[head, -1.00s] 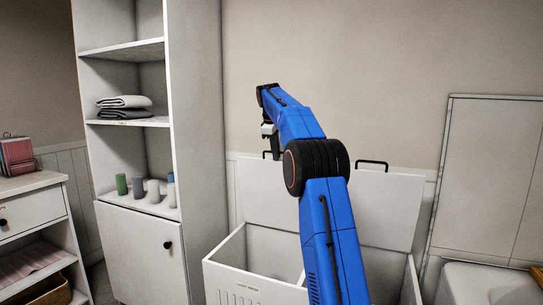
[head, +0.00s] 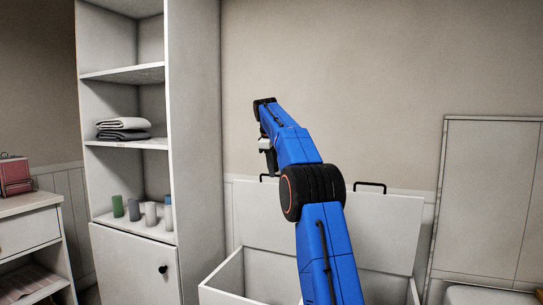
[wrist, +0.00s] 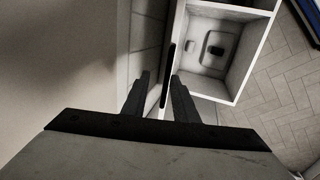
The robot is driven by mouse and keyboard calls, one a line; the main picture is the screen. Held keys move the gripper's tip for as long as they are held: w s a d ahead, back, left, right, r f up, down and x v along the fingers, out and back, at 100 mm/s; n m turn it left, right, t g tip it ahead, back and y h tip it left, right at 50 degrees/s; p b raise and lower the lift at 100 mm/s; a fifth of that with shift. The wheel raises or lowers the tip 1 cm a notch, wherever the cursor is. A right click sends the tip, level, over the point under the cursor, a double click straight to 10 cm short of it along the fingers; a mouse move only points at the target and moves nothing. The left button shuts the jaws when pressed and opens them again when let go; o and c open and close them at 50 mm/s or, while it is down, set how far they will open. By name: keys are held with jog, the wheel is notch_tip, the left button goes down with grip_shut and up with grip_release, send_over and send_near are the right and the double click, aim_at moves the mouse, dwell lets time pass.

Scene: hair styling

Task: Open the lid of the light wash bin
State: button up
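A white two-compartment bin (head: 210,294) stands against the wall. Its left lid (head: 262,218) and right lid (head: 395,235) both stand upright at the back, so both compartments are open on top. The left lid has a black handle (head: 264,178); the right lid has another black handle (head: 370,185). No readable label shows which side is for light wash. My gripper (head: 270,164) is at the left lid's top edge, by its handle. In the wrist view, my gripper's fingers (wrist: 160,78) are apart, with the lid seen nearly edge-on between or just beyond them.
A tall white shelf unit (head: 193,150) with folded towels (head: 123,129) and several small cups stands left of the bin. A white dresser (head: 28,225) is at far left. A pale panel (head: 490,190) leans on the wall at right. The wall is close behind the lids.

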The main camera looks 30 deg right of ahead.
jog(key=v, duration=0.8)
jog(key=shift+a+r, duration=0.2)
jog(key=shift+r, duration=0.05)
jog(key=shift+s, duration=0.1)
